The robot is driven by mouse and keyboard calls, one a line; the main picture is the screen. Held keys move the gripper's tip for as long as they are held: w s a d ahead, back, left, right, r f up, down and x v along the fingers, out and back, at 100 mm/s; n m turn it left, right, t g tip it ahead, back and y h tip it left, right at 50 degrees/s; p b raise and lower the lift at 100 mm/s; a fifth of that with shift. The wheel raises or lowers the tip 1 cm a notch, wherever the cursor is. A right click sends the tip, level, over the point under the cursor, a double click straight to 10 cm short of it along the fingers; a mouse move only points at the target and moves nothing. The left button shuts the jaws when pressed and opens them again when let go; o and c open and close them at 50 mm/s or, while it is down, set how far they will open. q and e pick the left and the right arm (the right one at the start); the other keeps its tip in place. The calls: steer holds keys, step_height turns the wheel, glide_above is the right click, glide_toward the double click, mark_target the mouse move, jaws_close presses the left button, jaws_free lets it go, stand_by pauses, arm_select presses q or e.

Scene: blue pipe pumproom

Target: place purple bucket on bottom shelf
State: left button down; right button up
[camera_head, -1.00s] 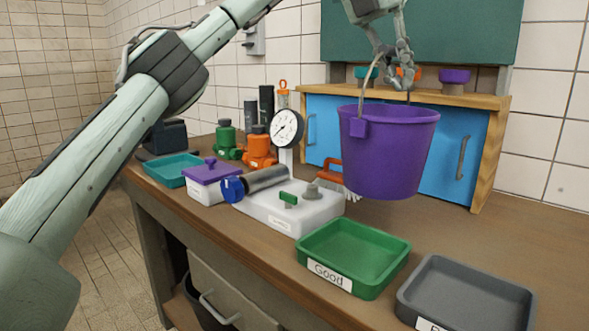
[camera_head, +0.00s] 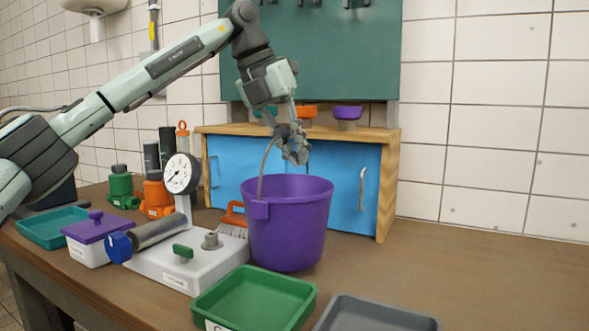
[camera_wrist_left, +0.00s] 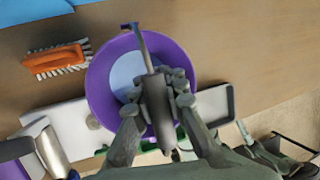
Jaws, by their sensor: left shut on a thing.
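The purple bucket (camera_head: 288,225) hangs upright by its thin handle from my left gripper (camera_head: 295,150) in the head view. My left gripper is shut on the handle, above the rim. The bucket is low over the workbench (camera_head: 470,275), behind the green tray; I cannot tell whether it touches the top. In the left wrist view I look down on the round bucket (camera_wrist_left: 100,90), with my left gripper (camera_wrist_left: 160,90) across its opening. The bottom shelf is not clearly in view. My right gripper is not in view.
A green tray (camera_head: 255,300) and a grey tray (camera_head: 375,318) lie in front of the bucket. A white pump block (camera_head: 190,262), gauge (camera_head: 181,173) and orange brush (camera_head: 234,218) stand left. A blue cabinet (camera_head: 345,185) is behind. The bench's right side is clear.

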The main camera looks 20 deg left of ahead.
arm_select(q)
steer(key=shift+f, duration=1.4)
steer(key=c, duration=2)
jaws_free()
steer(key=shift+f, duration=0.15)
steer(key=shift+c, duration=0.2)
steer(key=o, duration=0.5)
